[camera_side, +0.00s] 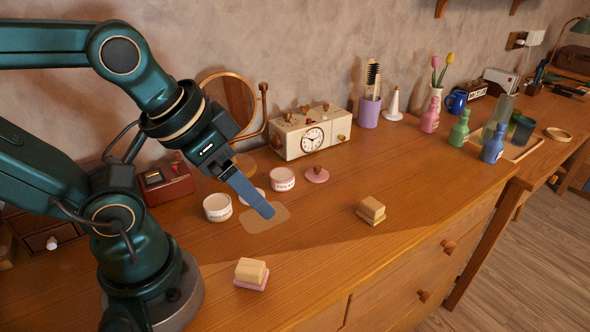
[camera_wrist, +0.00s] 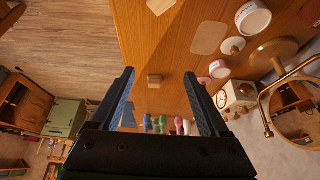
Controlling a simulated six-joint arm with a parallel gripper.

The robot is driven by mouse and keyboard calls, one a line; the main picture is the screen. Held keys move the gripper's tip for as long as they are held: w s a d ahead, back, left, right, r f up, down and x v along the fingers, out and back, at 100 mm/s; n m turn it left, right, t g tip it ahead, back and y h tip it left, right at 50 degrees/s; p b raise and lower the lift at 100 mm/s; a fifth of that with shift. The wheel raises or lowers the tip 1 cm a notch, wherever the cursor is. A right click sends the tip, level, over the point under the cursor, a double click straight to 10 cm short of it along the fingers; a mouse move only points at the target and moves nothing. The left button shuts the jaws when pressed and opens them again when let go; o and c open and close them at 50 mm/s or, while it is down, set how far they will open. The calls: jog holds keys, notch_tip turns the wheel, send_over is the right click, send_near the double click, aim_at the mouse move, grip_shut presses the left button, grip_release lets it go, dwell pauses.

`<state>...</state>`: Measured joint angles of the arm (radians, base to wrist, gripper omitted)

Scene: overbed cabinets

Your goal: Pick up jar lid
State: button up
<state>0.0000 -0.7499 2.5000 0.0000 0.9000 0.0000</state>
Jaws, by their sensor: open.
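A white jar lid with a knob (camera_wrist: 233,46) lies on the desk in the wrist view; in the side view its white rim (camera_side: 245,198) is partly hidden behind my finger. A pink jar lid with a wooden knob (camera_side: 317,175) lies farther right, and it shows small in the wrist view (camera_wrist: 204,81). A white jar (camera_side: 217,208) stands left of the white lid and a pink-labelled jar (camera_side: 282,180) right of it. My gripper (camera_side: 265,210) is open and empty, pointing down over the desk near a beige mat (camera_side: 262,222). In the wrist view, nothing lies between the fingers' grip.
Two small block stacks (camera_side: 252,271) (camera_side: 371,209) stand on the front of the desk. A clock radio (camera_side: 310,133), a round mirror (camera_side: 228,98) and a red box (camera_side: 168,180) stand along the wall. Colored bottles (camera_side: 460,130) stand at right. The desk's front middle is clear.

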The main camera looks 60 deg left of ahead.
jog(key=c, duration=0.3)
dwell(0.4)
jog(key=w+a+f+m+g, duration=0.1)
jog(key=w+a+m+g, duration=0.1)
jog(key=w+a+m, duration=0.5)
jog(key=a+f+n, duration=0.1)
jog(key=a+f, duration=0.1)
jog(key=a, duration=0.2)
jog(key=a+f+n+g, duration=0.1)
jog(key=a+f+n, duration=0.1)
jog(key=a+f, duration=0.1)
jog(key=a+f+n+g, duration=0.1)
jog(key=a+f, duration=0.2)
jog(key=a, duration=0.1)
jog(key=shift+w+a+f+n, duration=0.15)
jog(key=shift+w+a+n, duration=0.15)
jog(key=shift+n, duration=0.1)
jog(key=shift+w+f, duration=0.2)
jog(key=shift+f, duration=2.25)
